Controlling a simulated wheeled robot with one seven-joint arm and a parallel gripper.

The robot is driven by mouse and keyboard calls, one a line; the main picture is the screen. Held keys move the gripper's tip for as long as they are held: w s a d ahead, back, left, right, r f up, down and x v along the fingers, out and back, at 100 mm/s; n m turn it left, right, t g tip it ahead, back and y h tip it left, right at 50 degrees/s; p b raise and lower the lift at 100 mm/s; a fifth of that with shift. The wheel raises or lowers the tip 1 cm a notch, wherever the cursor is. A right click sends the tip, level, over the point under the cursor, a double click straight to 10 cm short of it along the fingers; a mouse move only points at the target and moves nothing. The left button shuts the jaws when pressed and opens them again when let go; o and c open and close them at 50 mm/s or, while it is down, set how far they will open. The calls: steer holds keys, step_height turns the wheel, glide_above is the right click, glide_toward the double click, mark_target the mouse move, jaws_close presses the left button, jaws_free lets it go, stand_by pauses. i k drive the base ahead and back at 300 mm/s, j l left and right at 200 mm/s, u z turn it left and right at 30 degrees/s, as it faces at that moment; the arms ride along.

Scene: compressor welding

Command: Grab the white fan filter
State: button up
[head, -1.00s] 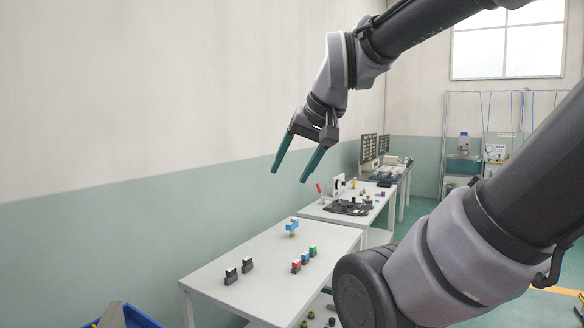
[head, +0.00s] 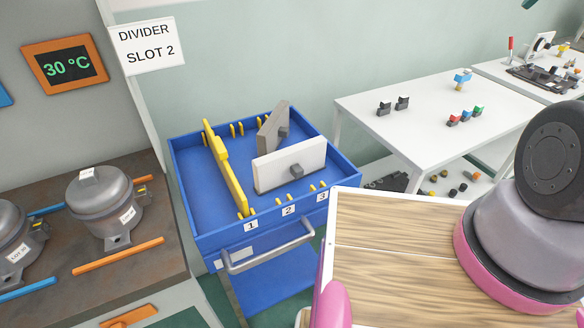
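A small white upright piece with a dark round part (head: 541,42) stands on the far table at the upper right. It may be the white fan filter, but it is too small to be sure. Only a teal fingertip of my gripper (head: 528,3) shows at the top right edge, and the rest is out of frame. It appears above the far table, apart from the white piece. Whether the gripper is open or holds anything is hidden.
A blue drawer cart (head: 191,170) holds a yellow divider (head: 228,175), a grey panel (head: 271,127) and a white panel (head: 290,163). Compressors (head: 103,203) stand on the left bench. The near white table (head: 433,128) carries small coloured blocks, with clear space between.

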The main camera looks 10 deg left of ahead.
mark_target(272, 172)
steer(key=k+j+z, duration=0.4)
steer(key=j, duration=0.15)
steer(key=k+j+z, duration=0.35)
steer(key=j, duration=0.15)
steer(key=k+j+z, duration=0.4)
steer(key=k+l, duration=0.05)
